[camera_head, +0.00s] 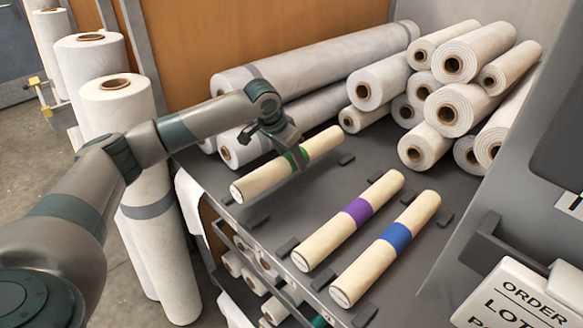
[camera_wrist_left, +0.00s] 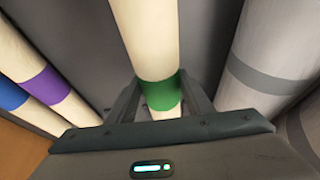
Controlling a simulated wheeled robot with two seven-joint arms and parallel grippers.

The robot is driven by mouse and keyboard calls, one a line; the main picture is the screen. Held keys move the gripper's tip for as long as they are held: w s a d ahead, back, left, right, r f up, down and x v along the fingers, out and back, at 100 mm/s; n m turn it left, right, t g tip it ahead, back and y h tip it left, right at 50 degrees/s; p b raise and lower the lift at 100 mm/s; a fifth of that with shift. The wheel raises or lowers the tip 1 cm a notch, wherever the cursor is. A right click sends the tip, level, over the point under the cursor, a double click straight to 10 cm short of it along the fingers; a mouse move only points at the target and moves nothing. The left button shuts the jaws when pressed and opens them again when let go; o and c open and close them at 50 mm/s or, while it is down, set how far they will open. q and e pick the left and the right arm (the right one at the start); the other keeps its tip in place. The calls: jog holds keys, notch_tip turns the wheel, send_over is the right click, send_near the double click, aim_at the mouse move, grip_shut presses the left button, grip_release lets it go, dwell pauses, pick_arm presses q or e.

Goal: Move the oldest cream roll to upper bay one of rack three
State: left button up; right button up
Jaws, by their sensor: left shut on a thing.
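Three cream rolls with coloured bands are in the head view. The cream roll with the green band (camera_head: 258,179) is at the left, and my left gripper (camera_head: 296,158) is shut on it around the band. In the left wrist view the green-banded roll (camera_wrist_left: 150,40) runs between the fingers of my left gripper (camera_wrist_left: 160,100). I cannot tell whether it is lifted off the shelf. The purple-banded roll (camera_head: 335,233) and the blue-banded roll (camera_head: 374,268) lie side by side to its right. No date is readable on any roll. My right gripper is not in view.
Several white rolls (camera_head: 455,108) are piled at the back right. Long grey-white rolls (camera_head: 320,65) lie along the back. Small dark stops (camera_head: 288,247) stick up from the grey shelf (camera_head: 290,215). Tall rolls (camera_head: 150,235) stand at the left. An order sign (camera_head: 515,298) is at front right.

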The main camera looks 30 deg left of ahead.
pick_arm(q)
jog(key=shift+f+p, duration=0.75)
jog(key=shift+f, duration=1.2)
jog(key=shift+f, duration=0.1)
jog(key=o, duration=1.4)
jog(key=shift+c, duration=0.2)
